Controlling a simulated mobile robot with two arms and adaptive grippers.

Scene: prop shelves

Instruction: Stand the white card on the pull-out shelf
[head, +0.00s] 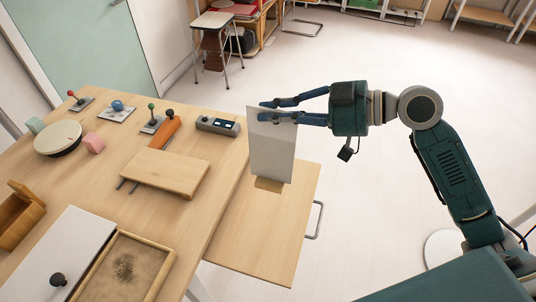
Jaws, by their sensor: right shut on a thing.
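The white card (270,150) stands nearly upright in the head view, over the far part of the pull-out shelf (262,235). My right gripper (268,110) comes in from the right and is shut on the card near its top edge. A small brown patch shows just under the card's lower edge. I cannot tell whether it is a foot or a shadow, or whether the card touches the shelf. The pull-out shelf sticks out from the right side of the wooden table, with a metal handle (316,220) on its outer edge. My left gripper is out of view.
On the table (225,165) left of the card are a grey device with a display (218,126), a small raised wooden board (166,173), several small levers and a round cream disc (58,138). A framed tray (125,268) lies in front. The shelf's near part is bare.

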